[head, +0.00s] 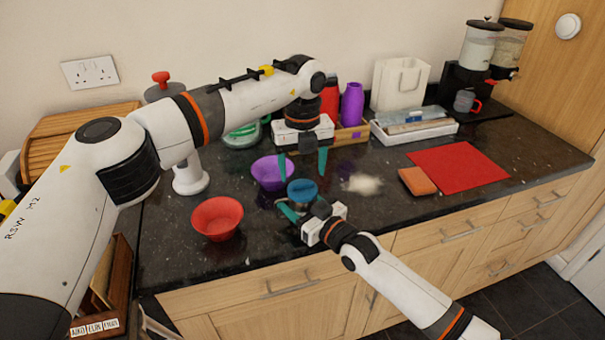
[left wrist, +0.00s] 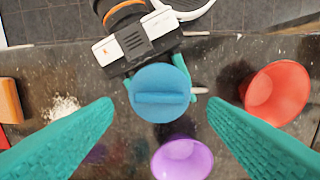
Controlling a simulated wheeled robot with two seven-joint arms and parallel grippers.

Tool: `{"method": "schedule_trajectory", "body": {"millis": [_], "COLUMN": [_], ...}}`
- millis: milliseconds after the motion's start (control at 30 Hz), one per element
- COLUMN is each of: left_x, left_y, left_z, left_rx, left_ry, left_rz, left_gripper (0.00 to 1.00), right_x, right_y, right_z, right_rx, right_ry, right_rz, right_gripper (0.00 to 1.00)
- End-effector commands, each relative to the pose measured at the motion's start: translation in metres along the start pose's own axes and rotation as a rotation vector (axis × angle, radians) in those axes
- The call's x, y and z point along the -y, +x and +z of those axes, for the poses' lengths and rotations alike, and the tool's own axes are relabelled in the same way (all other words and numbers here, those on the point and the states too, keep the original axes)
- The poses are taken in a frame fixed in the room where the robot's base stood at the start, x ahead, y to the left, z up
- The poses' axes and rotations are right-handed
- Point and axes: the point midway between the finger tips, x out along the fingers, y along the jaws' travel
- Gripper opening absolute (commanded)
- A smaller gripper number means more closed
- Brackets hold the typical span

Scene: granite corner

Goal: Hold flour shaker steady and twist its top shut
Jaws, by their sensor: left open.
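The flour shaker's round blue top (head: 302,189) shows near the counter's front edge, and its body is mostly hidden. In the left wrist view the top (left wrist: 160,95) has a raised grip bar lying roughly level across the picture. My right gripper (head: 303,209) comes from the front with its teal fingers on either side of the shaker below the top, seemingly closed on it. My left gripper (head: 302,174) points down over the top, open and empty. Its fingers stand apart to the left and right of the top, not touching it in the left wrist view.
A purple bowl (head: 268,173) stands just behind the shaker and a red bowl (head: 217,218) to its left. Spilled flour (head: 362,184), an orange sponge (head: 417,181) and a red mat (head: 458,170) lie to the right. A white tray (head: 415,132) is behind.

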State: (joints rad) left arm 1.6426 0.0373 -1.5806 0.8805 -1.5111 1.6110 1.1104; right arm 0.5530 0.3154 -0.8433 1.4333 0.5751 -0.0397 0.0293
Motion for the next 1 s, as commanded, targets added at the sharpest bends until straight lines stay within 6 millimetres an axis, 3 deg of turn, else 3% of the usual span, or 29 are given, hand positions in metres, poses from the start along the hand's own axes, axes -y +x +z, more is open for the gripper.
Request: {"method": "schedule_trajectory", "body": {"millis": [200,400,600,933,967,1000], "left_x": [-0.001,0.000,0.000,0.000,0.000,0.000], "left_y": [-0.050,-0.082,-0.094,-0.094,-0.094,-0.094], "left_z": [0.000,-0.001,0.000,-0.001,-0.001,-0.001], "left_rx": [-0.004,-0.003,-0.001,-0.001,-0.001,-0.001], "left_ry": [0.001,-0.002,-0.001,-0.001,-0.001,-0.001], "left_rz": [0.002,0.002,0.001,0.001,0.001,0.001], "left_gripper": [0.67,0.67,0.67,0.67,0.67,0.67], "right_x": [0.000,0.000,0.000,0.000,0.000,0.000], "right_y": [0.000,0.000,0.000,0.000,0.000,0.000], "right_z": [-0.001,-0.001,-0.001,-0.001,-0.001,-0.001], "right_rx": [-0.002,-0.002,-0.002,-0.002,-0.002,-0.002], "right_ry": [0.001,0.001,0.001,0.000,0.000,0.000], "right_rz": [0.000,0.000,0.000,-0.001,-0.001,-0.001], "right_gripper": [0.32,0.32,0.32,0.32,0.61,0.67]}}
